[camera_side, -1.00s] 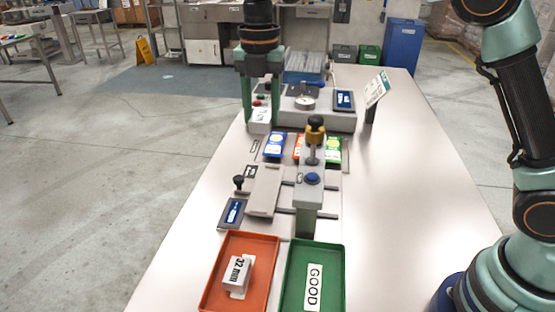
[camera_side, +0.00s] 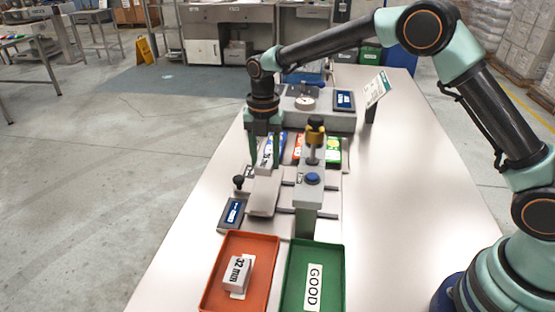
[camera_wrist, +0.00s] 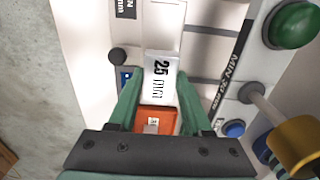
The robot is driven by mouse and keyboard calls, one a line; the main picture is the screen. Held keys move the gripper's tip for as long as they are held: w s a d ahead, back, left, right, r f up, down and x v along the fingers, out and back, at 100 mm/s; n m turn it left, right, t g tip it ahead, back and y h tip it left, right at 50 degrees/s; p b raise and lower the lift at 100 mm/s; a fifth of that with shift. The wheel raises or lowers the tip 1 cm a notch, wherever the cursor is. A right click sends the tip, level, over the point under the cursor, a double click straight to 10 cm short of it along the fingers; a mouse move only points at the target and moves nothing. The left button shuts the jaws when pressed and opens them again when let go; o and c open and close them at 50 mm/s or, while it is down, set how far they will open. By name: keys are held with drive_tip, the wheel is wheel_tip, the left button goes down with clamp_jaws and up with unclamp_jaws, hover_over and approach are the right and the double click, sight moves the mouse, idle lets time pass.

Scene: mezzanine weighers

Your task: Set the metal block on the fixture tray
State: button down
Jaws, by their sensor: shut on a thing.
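The metal block (camera_wrist: 160,78) is a pale block marked "25 mm" and sits between my gripper's fingers in the wrist view. My gripper (camera_wrist: 162,88) is shut on it. In the side view my gripper (camera_side: 265,158) points down, just behind and above a light grey sloped plate (camera_side: 264,195), which looks like the fixture tray.
A post with a yellow-black knob (camera_side: 315,130) and blue button (camera_side: 312,179) stands close right of the gripper. An orange tray (camera_side: 209,297) holds a block marked "32 mm" (camera_side: 237,272). A green tray (camera_side: 338,290) is beside it. The table's right side is clear.

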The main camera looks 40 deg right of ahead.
sight(266, 188)
drive_tip(key=shift+f, duration=3.05)
drive_tip(key=shift+f, duration=0.1)
drive_tip(key=shift+c, duration=1.7)
unclamp_jaws()
wheel_tip(266, 188, up, 12)
drive_tip(key=shift+r, duration=0.15)
